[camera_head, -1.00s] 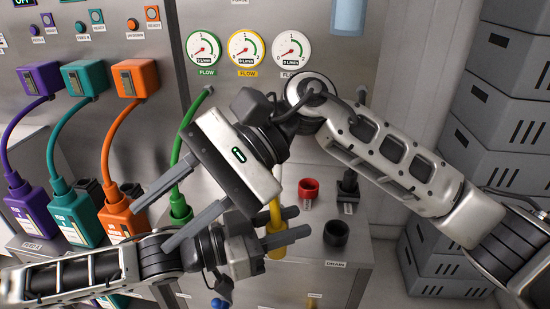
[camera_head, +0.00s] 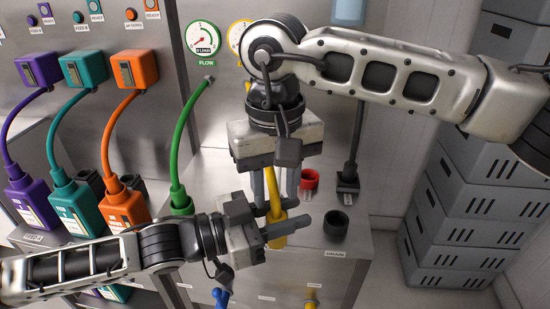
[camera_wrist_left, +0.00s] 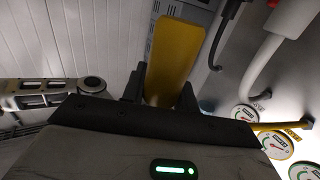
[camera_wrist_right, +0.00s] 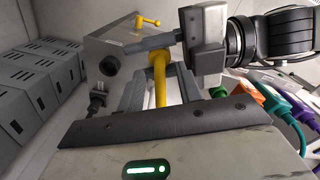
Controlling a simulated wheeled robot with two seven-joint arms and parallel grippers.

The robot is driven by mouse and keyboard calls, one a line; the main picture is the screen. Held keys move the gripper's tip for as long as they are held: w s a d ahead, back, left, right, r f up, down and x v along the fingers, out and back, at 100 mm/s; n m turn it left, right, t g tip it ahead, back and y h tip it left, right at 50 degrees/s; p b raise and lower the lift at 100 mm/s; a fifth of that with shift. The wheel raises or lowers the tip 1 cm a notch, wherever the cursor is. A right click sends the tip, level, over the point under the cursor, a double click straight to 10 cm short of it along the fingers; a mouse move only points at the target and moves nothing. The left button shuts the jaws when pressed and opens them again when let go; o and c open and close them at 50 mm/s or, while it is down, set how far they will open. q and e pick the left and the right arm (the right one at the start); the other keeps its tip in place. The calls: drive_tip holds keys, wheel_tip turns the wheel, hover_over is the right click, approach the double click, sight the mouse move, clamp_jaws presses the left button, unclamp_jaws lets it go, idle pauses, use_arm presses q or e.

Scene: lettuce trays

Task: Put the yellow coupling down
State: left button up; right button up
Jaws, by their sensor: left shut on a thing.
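The yellow coupling (camera_head: 277,236) hangs at the end of a yellow hose over the front of the metal bench. My left gripper (camera_head: 288,231) comes in from the left and is shut on it. The coupling also fills the space between the fingers in the left wrist view (camera_wrist_left: 174,62). My right gripper (camera_head: 274,192) points down just above the left one. Its fingers stand apart on either side of the yellow hose, which shows between them in the right wrist view (camera_wrist_right: 158,80). I cannot tell whether the coupling's lower end touches anything.
A black round socket (camera_head: 337,224) marked DRAIN and a red socket (camera_head: 309,180) stand right of the grippers. A black plug (camera_head: 348,183) stands behind. Green (camera_head: 181,203), orange (camera_head: 123,208), teal and purple couplings stand at left. Grey crates (camera_head: 470,220) are stacked at right.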

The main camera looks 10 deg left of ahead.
sight(275, 215)
wheel_tip(275, 215, down, 6)
idle(0.4)
drive_tip(key=c, duration=0.6)
use_arm(q)
drive_tip(key=o, duration=1.1)
drive_tip(key=shift+c, duration=0.2)
